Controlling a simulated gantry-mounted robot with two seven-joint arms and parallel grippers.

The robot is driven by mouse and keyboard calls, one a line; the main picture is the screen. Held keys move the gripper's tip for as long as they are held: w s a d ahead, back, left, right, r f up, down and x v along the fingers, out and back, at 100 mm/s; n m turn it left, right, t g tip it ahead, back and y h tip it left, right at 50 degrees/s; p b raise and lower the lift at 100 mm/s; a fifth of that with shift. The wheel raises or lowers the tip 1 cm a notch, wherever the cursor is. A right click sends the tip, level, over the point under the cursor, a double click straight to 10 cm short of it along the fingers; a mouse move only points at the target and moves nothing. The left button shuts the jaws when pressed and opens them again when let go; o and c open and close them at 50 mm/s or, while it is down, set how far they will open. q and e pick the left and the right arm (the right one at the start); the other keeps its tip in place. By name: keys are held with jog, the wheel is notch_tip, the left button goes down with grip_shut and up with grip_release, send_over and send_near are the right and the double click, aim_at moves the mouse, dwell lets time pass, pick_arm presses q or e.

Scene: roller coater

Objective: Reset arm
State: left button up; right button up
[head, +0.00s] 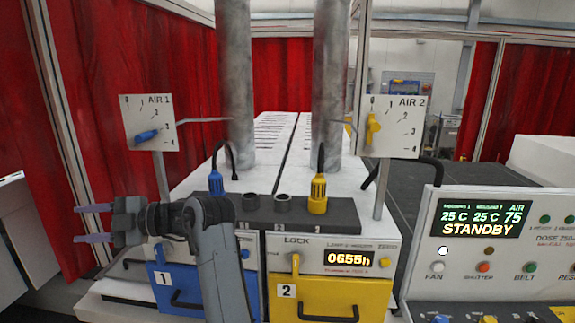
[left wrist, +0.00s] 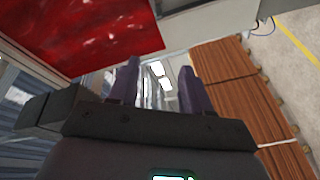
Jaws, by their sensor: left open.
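My left gripper (head: 92,223) is at the left of the head view, in front of the machine and pointing left, with its two purple fingers apart and nothing between them. In the left wrist view its fingers (left wrist: 157,85) are also spread and empty. My left arm crosses in front of the blue drawer marked 1 (head: 182,285) and hides part of it. My right gripper does not show in either view.
A yellow drawer marked 2 (head: 340,297) is right of the blue one. Blue (head: 215,182) and yellow (head: 318,195) plugs stand on the dark ledge. Dials AIR 1 (head: 135,108) and AIR 2 (head: 405,108) flank two pipes. A control panel (head: 480,245) reading STANDBY is at right.

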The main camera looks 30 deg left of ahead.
pick_arm(q)
jog(key=w+d+f+m+t+y, duration=0.1)
jog(key=w+f+m+t+y, duration=0.2)
jog(key=f+m+t+y, duration=0.45)
jog(key=w+d+f+m+t+y, duration=0.1)
jog(key=w+f+m+t+y, duration=0.25)
jog(key=f+m+t, duration=0.65)
jog(key=w+d+f+m+t+h, duration=0.2)
jog(key=d+f+m+t+h, duration=0.8)
jog(key=d+f+m+h, duration=0.8)
jog(key=s+d+f+m+g+h, duration=0.2)
jog(key=s+d+f+g+h, duration=0.15)
jog(key=d, duration=0.55)
jog(key=s+d+f+m+g+h, duration=0.3)
jog(key=s+d+f, duration=0.15)
jog(key=d, duration=0.35)
jog(key=s+d+f+g, duration=0.1)
jog(key=s+f+g, duration=0.1)
jog(key=s+g, duration=0.35)
notch_tip(320, 180, up, 20)
jog(key=s+t+p, duration=0.1)
jog(key=p, duration=1.9)
jog(key=shift+s+r+m, duration=0.15)
jog(key=shift+s+m, duration=0.15)
jog(key=shift+m, duration=0.15)
